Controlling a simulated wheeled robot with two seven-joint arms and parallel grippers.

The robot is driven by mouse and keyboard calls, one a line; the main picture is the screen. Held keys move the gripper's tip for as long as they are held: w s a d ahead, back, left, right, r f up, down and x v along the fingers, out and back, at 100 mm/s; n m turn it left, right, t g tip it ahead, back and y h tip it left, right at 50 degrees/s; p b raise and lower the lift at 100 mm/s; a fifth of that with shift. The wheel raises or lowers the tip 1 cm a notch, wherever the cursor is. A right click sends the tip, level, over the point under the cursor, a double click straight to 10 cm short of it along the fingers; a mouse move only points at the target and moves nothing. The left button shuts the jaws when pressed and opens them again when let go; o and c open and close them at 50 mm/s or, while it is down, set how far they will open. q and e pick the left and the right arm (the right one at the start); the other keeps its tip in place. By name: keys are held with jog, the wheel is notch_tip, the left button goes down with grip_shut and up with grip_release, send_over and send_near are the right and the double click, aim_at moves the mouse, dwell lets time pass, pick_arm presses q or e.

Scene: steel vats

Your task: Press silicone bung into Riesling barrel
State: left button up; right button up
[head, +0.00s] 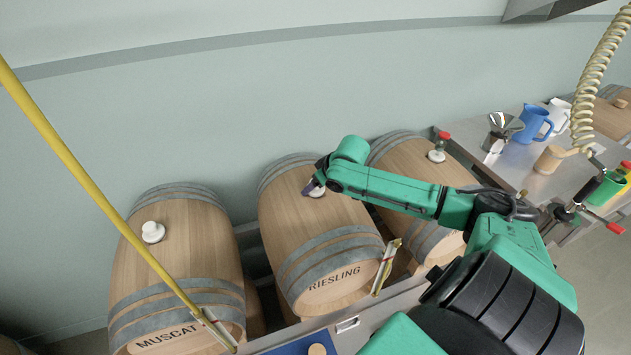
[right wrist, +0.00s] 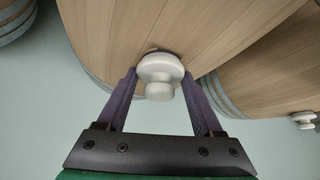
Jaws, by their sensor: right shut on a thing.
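The Riesling barrel (head: 285,225) lies on its side in the middle of the head view, its name on the near end. The white silicone bung (head: 318,192) is at the hole on top of the barrel. In the right wrist view the bung (right wrist: 160,72) is between the purple fingers, its wide part against the wood with a dark edge of the hole showing. How deep it sits is hidden. My right gripper (head: 311,188) is shut on the bung; its fingers also show in the right wrist view (right wrist: 160,84). My left gripper is out of view.
The Muscat barrel (head: 180,245) at left has its own white bung (head: 153,232). A third barrel (head: 400,160) at right has a bung with a red-topped fitting. A yellow pole (head: 95,185) crosses at left. A steel bench (head: 510,165) at right holds jugs and a funnel.

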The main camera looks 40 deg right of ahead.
jog(key=shift+s+a+f+p, duration=0.1)
jog(key=shift+s+f+p, duration=0.1)
jog(key=shift+f+p, duration=0.15)
